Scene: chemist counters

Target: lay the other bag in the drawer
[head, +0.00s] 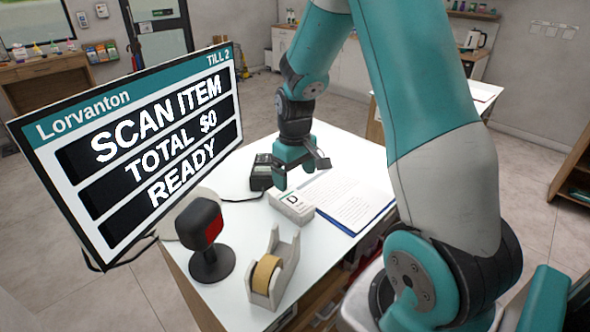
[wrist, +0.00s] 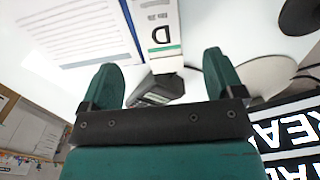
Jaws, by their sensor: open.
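A white packet marked with a black D (head: 291,207), which may be the bag, lies flat on the white counter (head: 236,180). It also shows in the wrist view (wrist: 161,36), beyond the fingertips. My gripper (head: 302,174) is open and empty above the counter, behind the packet and apart from it. In the wrist view my gripper's two fingers (wrist: 162,72) stand wide apart with nothing held. Brown wooden fronts (head: 310,304) show below the counter's near edge. I cannot tell which is the drawer or whether it is open; my arm hides part of that side.
A card terminal (head: 262,171) stands left of my gripper. A printed sheet on a blue-edged board (head: 347,203) lies right of the packet. A tape dispenser (head: 272,270), a scanner (head: 207,240) and the till screen (head: 140,150) crowd the front left.

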